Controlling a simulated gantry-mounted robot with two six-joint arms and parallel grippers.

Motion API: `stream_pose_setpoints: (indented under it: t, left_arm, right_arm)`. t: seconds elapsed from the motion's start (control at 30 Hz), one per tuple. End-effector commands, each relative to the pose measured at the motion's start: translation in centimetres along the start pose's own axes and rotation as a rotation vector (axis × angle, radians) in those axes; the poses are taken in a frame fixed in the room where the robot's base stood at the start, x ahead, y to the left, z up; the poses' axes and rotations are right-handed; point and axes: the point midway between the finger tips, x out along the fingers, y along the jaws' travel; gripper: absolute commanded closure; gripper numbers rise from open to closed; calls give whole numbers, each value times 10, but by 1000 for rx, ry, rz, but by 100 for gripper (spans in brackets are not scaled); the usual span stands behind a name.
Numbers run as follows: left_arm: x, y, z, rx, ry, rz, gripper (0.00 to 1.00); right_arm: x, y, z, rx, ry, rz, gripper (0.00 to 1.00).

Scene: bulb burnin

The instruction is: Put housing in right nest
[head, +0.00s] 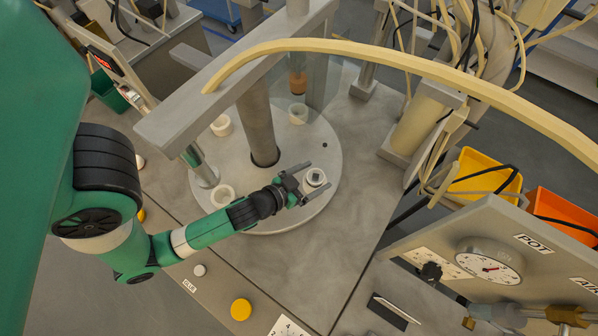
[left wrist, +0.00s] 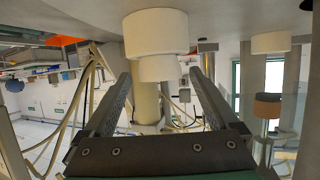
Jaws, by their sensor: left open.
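The housing (head: 316,177), a small white piece with a dark square top, sits in the right nest (head: 315,186), a white cup on the round grey turntable (head: 270,222). In the left wrist view, which looks upside down, the narrower white housing (left wrist: 160,69) projects from the wider white nest (left wrist: 155,33). My left gripper (head: 319,175) is open, with one finger on each side of the housing. The fingers (left wrist: 160,76) show gaps to it in the left wrist view; contact is not visible. My right gripper is not in view.
Other white nests stand at the back (head: 298,114), left (head: 221,126) and front left (head: 222,194) of the turntable. A thick column (head: 257,130) rises through it. An orange-brown plug (head: 298,83) hangs above the back nest. A gauge panel (head: 490,262) stands front right.

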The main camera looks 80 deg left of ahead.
Motion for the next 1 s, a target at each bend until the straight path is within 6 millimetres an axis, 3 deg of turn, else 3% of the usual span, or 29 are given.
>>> stream_pose_setpoints:
  t: [0.2,0.4,0.87,1.0]
  left_arm:
    - [-54,2,4,5,-3,9,6]
    - [-74,1,2,2,-1,5,6]
    - [-77,0,-1,-2,2,0,6]
    - [-64,16,-22,-27,48,27,6]
  right_arm:
    - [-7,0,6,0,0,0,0]
    - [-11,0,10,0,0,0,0]
    - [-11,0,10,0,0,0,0]
    - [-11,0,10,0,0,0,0]
